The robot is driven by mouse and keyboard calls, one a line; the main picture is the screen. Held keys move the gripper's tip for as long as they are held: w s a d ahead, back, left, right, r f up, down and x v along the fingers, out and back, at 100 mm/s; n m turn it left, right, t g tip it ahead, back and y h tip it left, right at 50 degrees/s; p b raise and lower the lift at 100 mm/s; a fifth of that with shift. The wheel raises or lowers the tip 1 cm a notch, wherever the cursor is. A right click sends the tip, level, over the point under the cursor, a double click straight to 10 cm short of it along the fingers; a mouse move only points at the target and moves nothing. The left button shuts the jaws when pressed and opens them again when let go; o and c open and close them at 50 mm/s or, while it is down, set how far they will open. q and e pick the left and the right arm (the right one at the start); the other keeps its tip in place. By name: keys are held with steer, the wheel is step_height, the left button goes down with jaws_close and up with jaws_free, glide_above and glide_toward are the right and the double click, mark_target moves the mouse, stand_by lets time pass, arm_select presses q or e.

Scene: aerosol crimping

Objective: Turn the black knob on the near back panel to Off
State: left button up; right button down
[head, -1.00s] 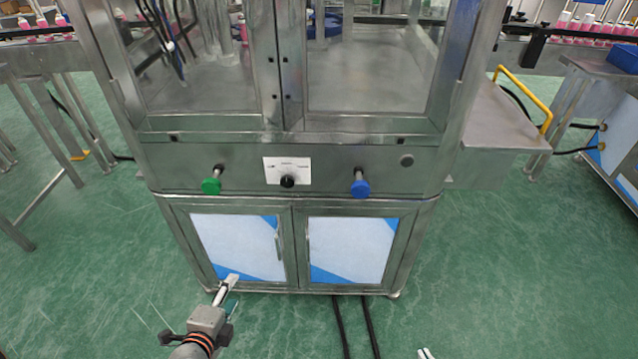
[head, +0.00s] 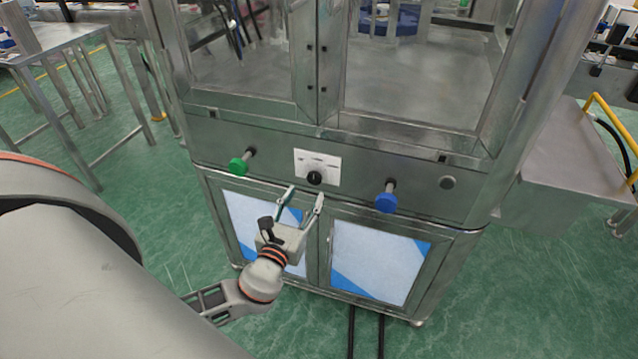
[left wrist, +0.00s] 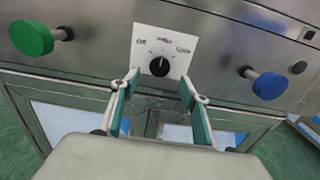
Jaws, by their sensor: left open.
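The black knob (head: 314,178) sits on a white label plate (head: 318,160) on the machine's steel panel. In the left wrist view the knob (left wrist: 159,66) has a pale pointer mark at its top, and the plate reads "Off" at left and "Cycle" at right, with a smaller word at top centre. My left gripper (head: 306,196) is open and empty, just below and in front of the knob. In the left wrist view its fingers (left wrist: 158,92) stand either side below the knob, not touching it. My right gripper is not in view.
A green knob (head: 239,165) sticks out left of the plate and a blue knob (head: 386,202) right of it. Cabinet doors (head: 375,262) lie below. A steel side box with a yellow rail (head: 612,135) stands at right.

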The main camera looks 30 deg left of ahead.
mark_target(313, 180)
arm_select(q)
steer(key=x, duration=0.6)
steer(key=shift+w, duration=0.15)
steer(key=c, duration=1.1)
